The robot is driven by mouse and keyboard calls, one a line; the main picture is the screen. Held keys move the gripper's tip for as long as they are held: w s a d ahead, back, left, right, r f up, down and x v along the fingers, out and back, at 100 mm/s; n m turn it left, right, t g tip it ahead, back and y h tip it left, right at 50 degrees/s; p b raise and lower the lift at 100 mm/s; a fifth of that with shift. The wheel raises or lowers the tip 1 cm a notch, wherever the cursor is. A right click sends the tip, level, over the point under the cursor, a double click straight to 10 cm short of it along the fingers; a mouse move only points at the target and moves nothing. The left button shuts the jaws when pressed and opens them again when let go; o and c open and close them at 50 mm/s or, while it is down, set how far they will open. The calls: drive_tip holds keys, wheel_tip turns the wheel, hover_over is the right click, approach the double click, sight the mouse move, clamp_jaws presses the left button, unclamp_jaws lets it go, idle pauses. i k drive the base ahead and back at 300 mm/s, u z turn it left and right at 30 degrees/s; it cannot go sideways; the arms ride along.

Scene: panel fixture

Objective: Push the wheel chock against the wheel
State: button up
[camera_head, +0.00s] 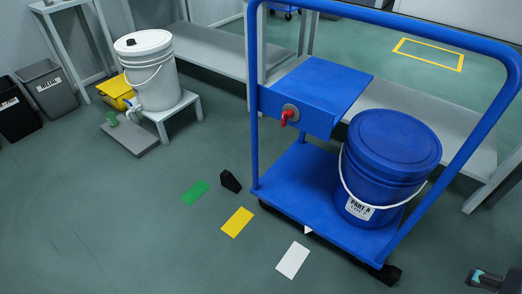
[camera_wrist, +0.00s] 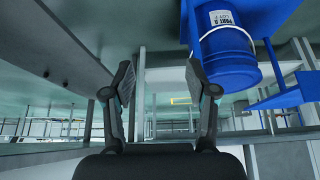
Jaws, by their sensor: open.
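The wheel chock (camera_head: 230,181) is a small black wedge on the floor. It sits just left of the blue cart (camera_head: 310,215), by its left corner post. A dark wheel (camera_head: 266,206) shows partly under that corner, with a small gap of floor between it and the chock. My gripper (camera_head: 479,277) is partly in view at the bottom right of the head view, well away from the chock. In the wrist view my gripper (camera_wrist: 158,82) is open, with nothing between its two fingers. The chock cannot be made out in the wrist view, which looks upside down.
A blue bucket (camera_head: 393,165) stands on the cart; it also shows in the wrist view (camera_wrist: 228,60). Green (camera_head: 194,193), yellow (camera_head: 238,222) and white (camera_head: 292,260) floor markings lie left of the cart. A white bucket (camera_head: 150,75) stands on a stand behind. Floor at lower left is clear.

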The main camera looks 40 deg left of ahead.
sight(227, 181)
drive_tip(key=u, duration=2.55)
drive_tip(key=i, duration=0.5)
drive_tip(key=u, duration=0.75)
drive_tip(key=i, duration=0.6)
drive_tip(key=z, duration=0.6)
drive_tip(key=i, duration=0.7)
drive_tip(key=z, duration=0.8)
